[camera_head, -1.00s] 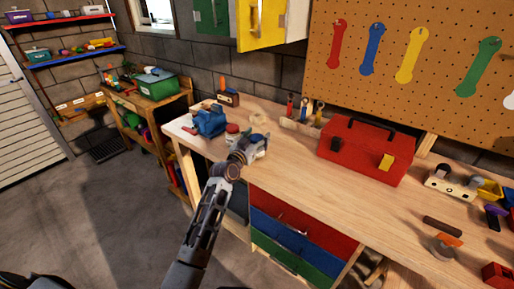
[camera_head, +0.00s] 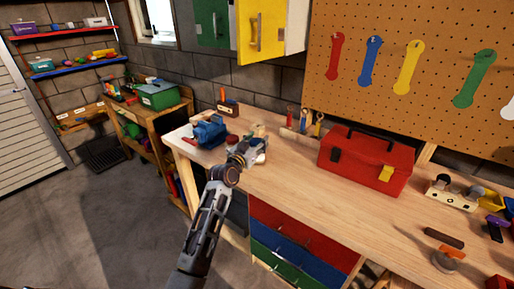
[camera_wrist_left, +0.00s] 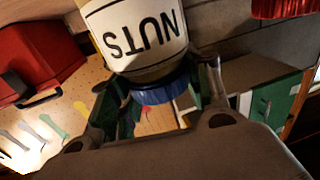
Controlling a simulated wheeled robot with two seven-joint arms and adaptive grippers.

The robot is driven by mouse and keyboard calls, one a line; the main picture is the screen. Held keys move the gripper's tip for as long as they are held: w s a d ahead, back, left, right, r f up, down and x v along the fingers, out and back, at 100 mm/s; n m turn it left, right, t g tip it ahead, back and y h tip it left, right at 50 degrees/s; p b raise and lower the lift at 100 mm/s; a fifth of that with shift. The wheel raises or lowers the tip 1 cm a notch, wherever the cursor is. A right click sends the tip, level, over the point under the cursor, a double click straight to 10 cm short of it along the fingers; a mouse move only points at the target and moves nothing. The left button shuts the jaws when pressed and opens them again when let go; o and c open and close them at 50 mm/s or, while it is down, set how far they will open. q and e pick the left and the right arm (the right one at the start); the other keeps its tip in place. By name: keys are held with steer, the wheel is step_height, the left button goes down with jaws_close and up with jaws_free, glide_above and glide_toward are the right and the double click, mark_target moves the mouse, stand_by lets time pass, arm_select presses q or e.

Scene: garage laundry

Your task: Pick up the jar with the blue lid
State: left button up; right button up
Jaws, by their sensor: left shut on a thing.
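The jar with the blue lid (camera_wrist_left: 160,92) fills the top middle of the left wrist view. It has a white label reading NUTS, which shows upside down there. My left gripper (camera_wrist_left: 160,78) is shut on the jar, with one finger on each side near the lid. In the head view my left gripper (camera_head: 250,150) is over the left part of the workbench. There the jar is mostly hidden by the gripper, and I cannot tell whether it touches the bench. My right gripper is not in view.
A blue tool (camera_head: 209,133) stands left of my gripper on the workbench (camera_head: 295,172). A red-lidded thing (camera_wrist_left: 285,8) is close by in the wrist view. A red toolbox (camera_head: 365,155) stands to the right. Bare bench lies between gripper and toolbox.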

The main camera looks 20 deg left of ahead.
arm_select(q)
step_height(320, 180, up, 5)
steer(key=shift+r, duration=0.95)
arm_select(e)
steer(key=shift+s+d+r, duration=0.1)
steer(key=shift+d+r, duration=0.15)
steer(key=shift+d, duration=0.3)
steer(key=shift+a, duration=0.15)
arm_select(q)
steer(key=shift+s+f, duration=0.1)
steer(key=shift+f, duration=0.05)
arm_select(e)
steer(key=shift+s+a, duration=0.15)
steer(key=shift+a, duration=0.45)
